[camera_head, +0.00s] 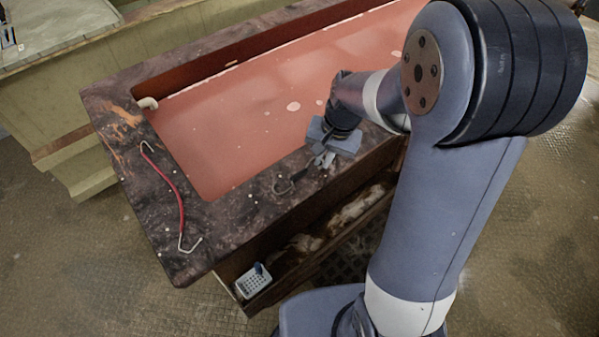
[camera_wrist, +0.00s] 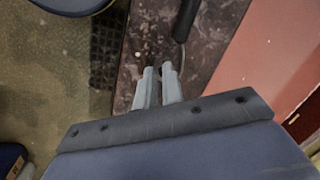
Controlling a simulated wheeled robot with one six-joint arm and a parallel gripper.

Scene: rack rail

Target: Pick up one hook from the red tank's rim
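The tank (camera_head: 235,222) holds a flat red surface inside a wide dark, mottled rim. A hook with a red shaft (camera_head: 178,193) and bare bent metal ends lies on the rim's left side. A second hook, dark with a curved end (camera_head: 283,187), lies on the near rim. In the wrist view its dark handle (camera_wrist: 186,20) and thin metal part show just beyond and right of my fingertips. My gripper (camera_head: 322,161) is over the near rim, just right of the dark hook. In the wrist view my gripper (camera_wrist: 157,70) has a narrow empty gap between its fingers.
A small pale basket (camera_head: 253,283) sits below the near rim at the tank's front corner. A shelf with pale bundles (camera_head: 350,208) runs under the rim. A white pipe end (camera_head: 148,103) juts in at the tank's far left corner. A greenish counter (camera_head: 60,95) stands behind.

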